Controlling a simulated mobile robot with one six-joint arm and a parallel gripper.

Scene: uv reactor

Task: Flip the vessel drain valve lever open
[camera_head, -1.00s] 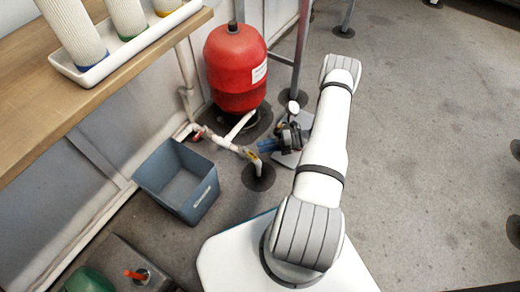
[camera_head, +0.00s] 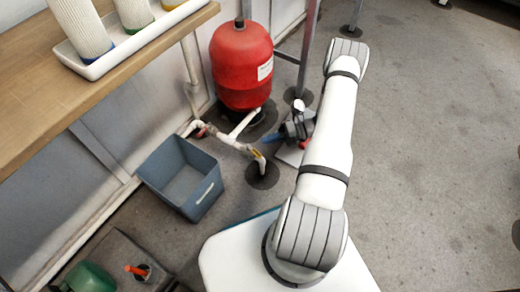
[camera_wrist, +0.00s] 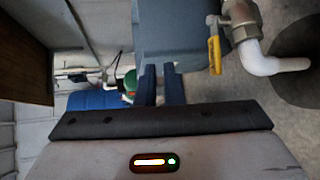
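The drain valve's yellow lever (camera_wrist: 215,54) hangs from a brass valve body (camera_wrist: 241,18) at the upper right of the wrist view. In the head view the lever (camera_head: 256,153) is a small yellow mark on the white pipe below the red vessel (camera_head: 242,66). My gripper (camera_wrist: 160,68) has two blue fingers with a narrow empty gap between them. In the wrist view the lever is to the right of the fingers, apart from them. In the head view my gripper (camera_head: 268,138) is just above and right of the lever.
A grey-blue bin (camera_head: 180,178) stands on the floor left of the valve. White piping (camera_head: 215,133) runs from the wall to a floor drain (camera_head: 262,176). A metal post (camera_head: 306,50) stands right of the vessel. The floor at the right is mostly clear.

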